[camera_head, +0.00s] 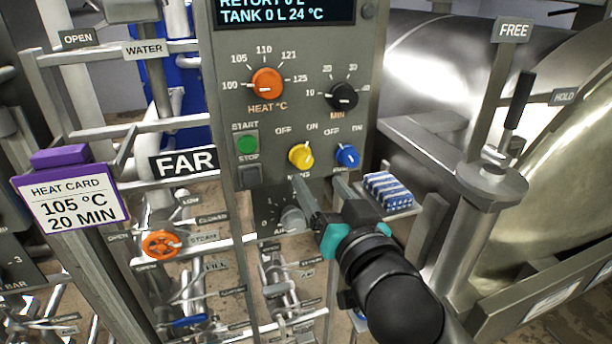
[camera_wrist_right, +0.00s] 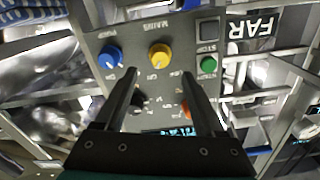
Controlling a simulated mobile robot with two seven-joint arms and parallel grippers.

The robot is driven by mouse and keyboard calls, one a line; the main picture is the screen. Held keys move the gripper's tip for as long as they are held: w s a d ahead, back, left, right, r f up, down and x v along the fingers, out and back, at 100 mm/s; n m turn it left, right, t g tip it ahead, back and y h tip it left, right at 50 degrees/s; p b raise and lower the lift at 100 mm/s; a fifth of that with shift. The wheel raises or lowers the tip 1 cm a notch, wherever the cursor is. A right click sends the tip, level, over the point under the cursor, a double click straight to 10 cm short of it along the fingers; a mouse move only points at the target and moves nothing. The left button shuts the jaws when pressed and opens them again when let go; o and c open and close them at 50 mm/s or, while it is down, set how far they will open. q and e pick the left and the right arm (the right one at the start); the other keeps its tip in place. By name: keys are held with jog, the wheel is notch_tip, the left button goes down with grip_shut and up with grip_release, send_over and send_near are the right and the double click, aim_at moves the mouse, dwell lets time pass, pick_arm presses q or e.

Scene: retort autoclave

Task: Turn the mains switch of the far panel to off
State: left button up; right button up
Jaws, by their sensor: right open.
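The far panel (camera_head: 222,50) is a grey control box beside a sign reading FAR (camera_head: 183,162). Its mains switch is the yellow knob (camera_head: 301,155), with OFF marked at upper left and ON at upper right. The knob's ridge seems to lean toward ON, but it is small. My right gripper (camera_head: 318,186) is open and empty, just below the yellow knob. In the right wrist view, which is upside down, the yellow knob (camera_wrist_right: 159,56) lies beyond and between the open fingertips (camera_wrist_right: 158,76), apart from them. My left gripper is not in view.
A blue knob (camera_head: 347,155) sits right of the yellow one, a green start button (camera_head: 247,144) left. An orange heat dial (camera_head: 267,84) and black minute dial (camera_head: 342,96) are above. A blue-and-white striped block (camera_head: 388,191) and a lever post (camera_head: 492,165) stand right.

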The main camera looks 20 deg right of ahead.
aim_at(305, 163)
jog(key=shift+w+a+b, duration=0.15)
jog(key=shift+w+b, duration=0.15)
jog(key=shift+w, duration=3.55)
grip_shut()
